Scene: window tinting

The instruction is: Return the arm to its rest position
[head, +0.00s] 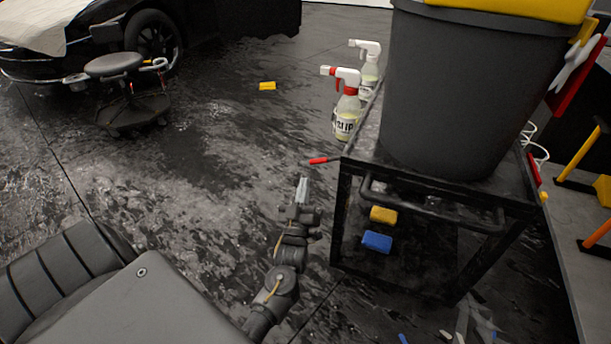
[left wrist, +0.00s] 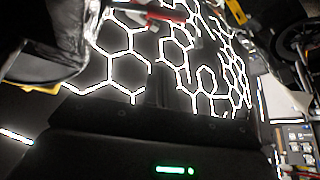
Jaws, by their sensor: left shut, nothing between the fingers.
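My left arm reaches up from the bottom middle of the head view. Its gripper (head: 303,188) is shut and empty. It is in front of the cart's left side, apart from the cart, over the dark wet-looking floor. A red-handled tool (head: 320,161) sticks out from the cart's near left corner, just beyond the fingertips. I do not make out my right gripper in the head view.
A black cart (head: 357,160) carries a large dark bin (head: 470,90) and spray bottles (head: 347,110). A yellow block (head: 383,215) and a blue block (head: 377,241) lie lower in it. A stool (head: 115,65) stands by a dark car. Bright hexagonal light lines (left wrist: 128,62) fill the left wrist view.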

